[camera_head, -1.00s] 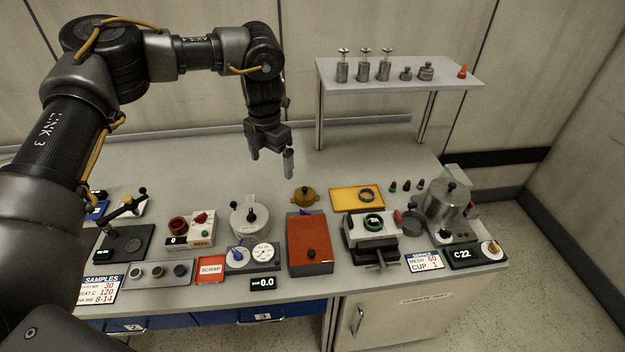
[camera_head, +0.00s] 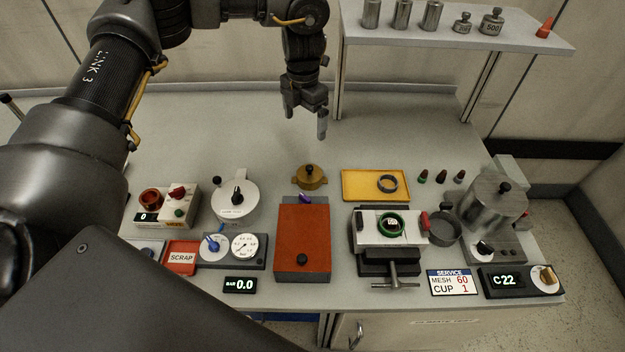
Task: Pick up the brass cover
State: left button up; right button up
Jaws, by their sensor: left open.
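The brass cover (camera_head: 310,177) is a small round brass-coloured piece with a dark knob on top and small side lugs. It sits on the grey bench behind the red-brown box. My left gripper (camera_head: 307,128) points down above and behind the cover, apart from it, open with nothing between its fingers. My right gripper is not in view.
The red-brown box (camera_head: 303,250) stands in front of the cover. A shelf (camera_head: 460,37) with metal weights stands at the back right.

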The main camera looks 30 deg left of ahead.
pick_arm(q)
jog(key=b, duration=0.8)
send_over(310, 167)
jog(key=f, duration=1)
jog(key=shift+a, duration=0.3)
jog(key=shift+f+b, duration=0.25)
jog(key=shift+b, duration=0.15)
jog(key=shift+s+f, duration=0.1)
jog(key=shift+f, duration=0.2)
notch_tip(310, 167, down, 5)
jog(key=shift+r+p, duration=0.1)
jog(key=shift+p, duration=0.5)
jog(key=f+p, duration=0.1)
jog(key=f, duration=0.1)
jog(key=f+p, duration=0.1)
jog(key=f, duration=0.1)
jog(key=shift+d+f, duration=0.2)
jog(key=shift+f, duration=0.45)
jog(key=c, duration=1.2)
jog(key=shift+r, duration=0.1)
